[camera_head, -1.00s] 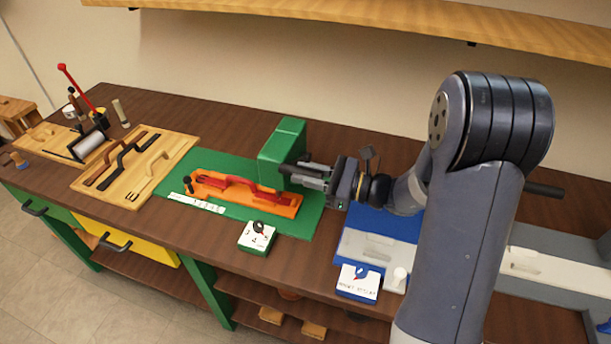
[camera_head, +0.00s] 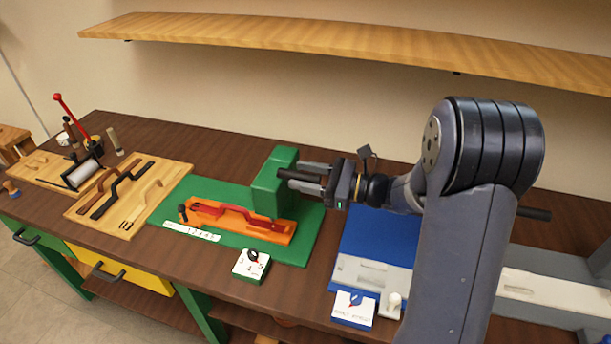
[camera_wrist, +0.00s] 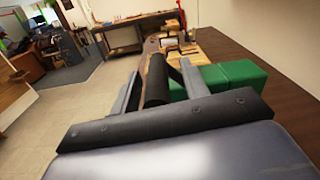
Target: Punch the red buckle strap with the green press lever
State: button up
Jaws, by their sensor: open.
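The red buckle strap (camera_head: 236,209) lies along the orange block (camera_head: 215,221) on the green mat. The green press (camera_head: 272,188) stands at the right end of this block. It also shows in the wrist view (camera_wrist: 232,79). My gripper (camera_head: 309,177) is at the upper right side of the press, its fingers pointing left. In the wrist view my gripper (camera_wrist: 160,78) is open, with a black bar (camera_wrist: 156,82), apparently the lever's handle, between its fingers. Whether a finger touches the bar I cannot tell. The press's punching end is hidden from me.
A dial box (camera_head: 251,265) stands at the mat's front edge. A wooden board (camera_head: 133,203) with several straps is to the left. A blue mat (camera_head: 375,240) with a grey block lies to the right, a card (camera_head: 354,309) before it. A shelf (camera_head: 330,47) runs above.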

jog(key=shift+d, duration=0.1)
jog(key=b+v, duration=0.2)
jog(key=v, duration=0.8)
jog(key=shift+d+b, duration=0.3)
jog(key=shift+b, duration=0.05)
jog(key=shift+s+a, duration=0.1)
jog(key=shift+s, duration=0.05)
jog(key=p+x, duration=0.3)
jog(key=x, duration=0.8)
jog(key=shift+s+f+b, duration=0.3)
jog(key=shift+f, duration=0.1)
jog(key=shift+s+f, duration=0.1)
jog(key=shift+s, duration=0.1)
